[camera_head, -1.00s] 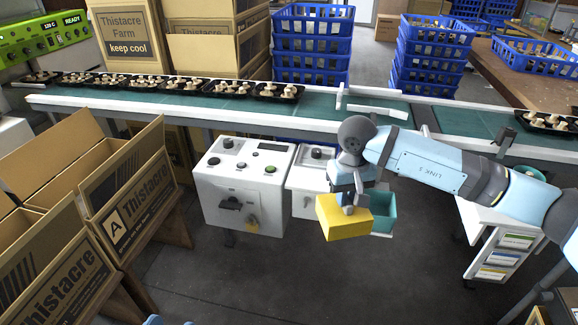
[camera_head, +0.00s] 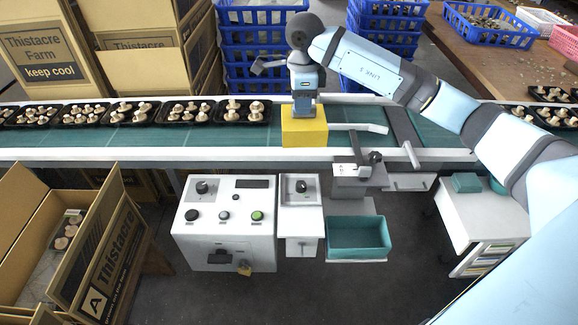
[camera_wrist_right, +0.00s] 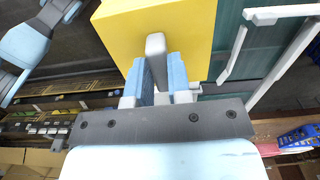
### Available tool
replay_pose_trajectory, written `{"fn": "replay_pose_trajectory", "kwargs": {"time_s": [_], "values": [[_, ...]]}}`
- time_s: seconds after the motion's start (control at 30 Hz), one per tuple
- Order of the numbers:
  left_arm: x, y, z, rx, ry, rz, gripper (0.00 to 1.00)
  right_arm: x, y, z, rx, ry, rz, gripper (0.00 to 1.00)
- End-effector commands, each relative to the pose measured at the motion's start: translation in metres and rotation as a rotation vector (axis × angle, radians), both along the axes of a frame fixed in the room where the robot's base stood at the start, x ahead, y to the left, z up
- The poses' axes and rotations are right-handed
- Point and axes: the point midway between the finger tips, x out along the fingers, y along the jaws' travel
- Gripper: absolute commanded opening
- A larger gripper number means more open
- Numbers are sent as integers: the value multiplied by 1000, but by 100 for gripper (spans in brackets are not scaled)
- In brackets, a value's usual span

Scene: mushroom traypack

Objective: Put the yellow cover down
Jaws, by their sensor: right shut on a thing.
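The yellow cover (camera_head: 304,133) is a box-like yellow piece at the conveyor, just right of the mushroom trays. My right gripper (camera_head: 303,104) is above it, pointing down. In the right wrist view, the gripper's light-blue fingers (camera_wrist_right: 157,78) are shut on the pale grey handle of the yellow cover (camera_wrist_right: 195,25). The cover hides the belt below it, and I cannot tell whether it touches the belt. My left gripper does not show clearly in either view.
Several black trays of mushrooms (camera_head: 187,112) stand on the green belt (camera_head: 232,140) to the left. A white guide bar (camera_head: 360,128) lies right of the cover. Below are a white control box (camera_head: 225,232) and an open teal bin (camera_head: 357,252). Blue crates (camera_head: 245,60) are behind.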

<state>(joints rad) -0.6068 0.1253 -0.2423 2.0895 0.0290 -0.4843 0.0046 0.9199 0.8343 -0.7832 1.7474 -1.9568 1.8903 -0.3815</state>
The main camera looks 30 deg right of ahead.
Motion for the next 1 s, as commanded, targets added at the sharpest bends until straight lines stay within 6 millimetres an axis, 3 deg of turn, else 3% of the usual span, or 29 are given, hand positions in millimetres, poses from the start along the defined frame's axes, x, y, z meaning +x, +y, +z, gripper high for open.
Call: {"fn": "replay_pose_trajectory", "kwargs": {"time_s": [0.07,0.17,0.6,1.0], "values": [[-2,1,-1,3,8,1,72,-1,-2,-2,-1,3,-33,0],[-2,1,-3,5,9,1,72,-1,-2,-20,-1,5,-45,0],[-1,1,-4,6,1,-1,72,-1,-2,-132,1,4,-42,0],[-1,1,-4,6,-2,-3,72,-1,-2,-172,0,2,-40,0]]}}
